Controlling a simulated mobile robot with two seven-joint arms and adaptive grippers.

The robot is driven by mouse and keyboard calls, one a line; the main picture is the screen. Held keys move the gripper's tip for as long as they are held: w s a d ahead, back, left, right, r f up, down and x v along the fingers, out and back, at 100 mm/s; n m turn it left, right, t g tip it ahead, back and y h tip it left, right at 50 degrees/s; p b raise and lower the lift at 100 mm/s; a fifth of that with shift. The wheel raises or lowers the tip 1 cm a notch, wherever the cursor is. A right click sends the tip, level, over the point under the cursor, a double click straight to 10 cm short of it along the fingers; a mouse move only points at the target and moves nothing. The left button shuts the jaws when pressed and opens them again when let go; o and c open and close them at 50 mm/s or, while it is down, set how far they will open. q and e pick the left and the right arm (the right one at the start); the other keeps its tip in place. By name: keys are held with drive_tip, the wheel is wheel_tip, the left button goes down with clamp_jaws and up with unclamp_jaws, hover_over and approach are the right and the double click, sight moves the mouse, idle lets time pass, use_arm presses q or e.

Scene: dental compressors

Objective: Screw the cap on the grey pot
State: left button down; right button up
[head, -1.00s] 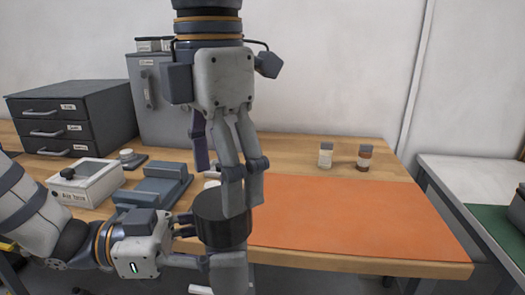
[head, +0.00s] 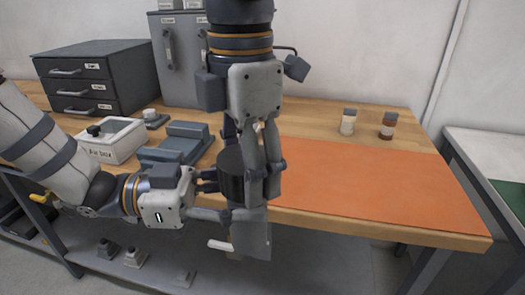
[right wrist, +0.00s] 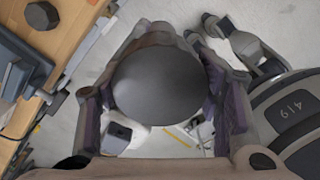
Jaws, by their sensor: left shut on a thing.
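The dark grey pot (head: 231,176) is an upright cylinder, held clear in front of the table edge. My left gripper (head: 228,198) comes from the left and is shut on it. My right gripper (head: 265,188) points down, its fingers overlapping the pot's right side in the head view. In the right wrist view a smooth dark round top (right wrist: 158,86) fills the space between the right fingers, one on each side. Whether they press on it I cannot tell. No seam between cap and pot can be made out.
The wooden table bears an Air box (head: 112,141), a blue-grey fixture (head: 182,143), a drawer unit (head: 95,78), two small bottles (head: 348,122) (head: 388,125) and an orange mat (head: 370,180). A dark hexagonal piece (right wrist: 42,15) lies by the table edge.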

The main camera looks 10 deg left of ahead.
drive_tip(key=m, duration=1.3)
drive_tip(key=shift+m, duration=0.3)
drive_tip(key=o, duration=1.3)
drive_tip(key=shift+c, duration=0.2)
drive_tip(key=shift+s+a+r, duration=0.1)
drive_tip(key=shift+s+r, duration=0.05)
drive_tip(key=shift+r, duration=2.15)
drive_tip(key=shift+c, duration=0.3)
